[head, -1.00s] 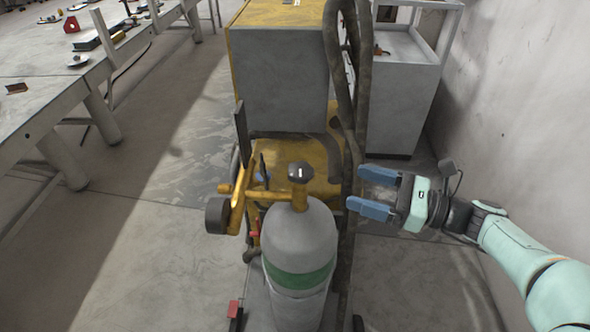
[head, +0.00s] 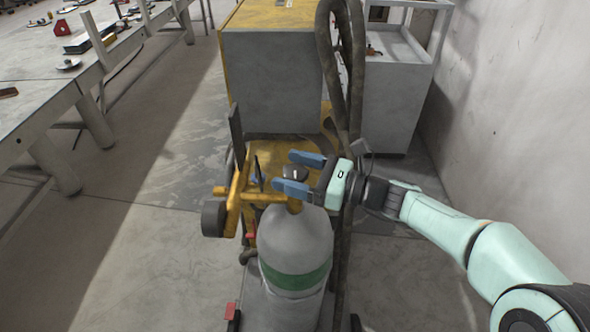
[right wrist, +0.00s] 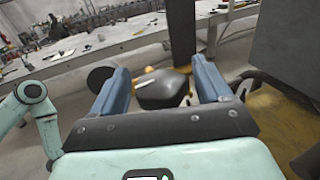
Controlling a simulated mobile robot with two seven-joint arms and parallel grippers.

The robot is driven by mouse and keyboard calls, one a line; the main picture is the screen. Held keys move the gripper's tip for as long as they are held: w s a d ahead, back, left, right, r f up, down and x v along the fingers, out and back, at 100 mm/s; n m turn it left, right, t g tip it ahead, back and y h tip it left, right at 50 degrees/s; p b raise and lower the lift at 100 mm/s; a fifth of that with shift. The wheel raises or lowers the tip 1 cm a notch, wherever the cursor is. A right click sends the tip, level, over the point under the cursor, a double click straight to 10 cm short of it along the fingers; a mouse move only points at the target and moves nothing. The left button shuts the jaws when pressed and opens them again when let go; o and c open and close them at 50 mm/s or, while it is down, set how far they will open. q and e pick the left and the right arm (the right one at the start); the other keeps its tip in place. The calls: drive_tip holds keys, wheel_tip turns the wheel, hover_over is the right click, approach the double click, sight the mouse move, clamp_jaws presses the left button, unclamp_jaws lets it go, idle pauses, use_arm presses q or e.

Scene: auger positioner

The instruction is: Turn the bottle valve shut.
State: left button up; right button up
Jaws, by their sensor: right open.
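The grey gas bottle (head: 296,243) with a green band stands upright on the yellow cart. Its dark valve knob (head: 294,172) sits on top of the brass-coloured valve body (head: 262,197). My right gripper (head: 291,172) is open, its two blue fingers at the knob, one on the far side and one on the near side in the head view. In the right wrist view the knob (right wrist: 162,91) lies between the open fingers (right wrist: 162,88), with gaps visible at both sides. Part of the knob is hidden by the near finger in the head view. My left gripper is out of view.
A grey machine box (head: 272,70) stands behind the bottle. Dark hoses (head: 345,70) hang just right of it, close to my right wrist. A work table (head: 40,105) with small items is at left, a grey cabinet (head: 390,100) at right. Floor left of the cart is clear.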

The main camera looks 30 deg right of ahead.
drive_tip(key=c, duration=0.9)
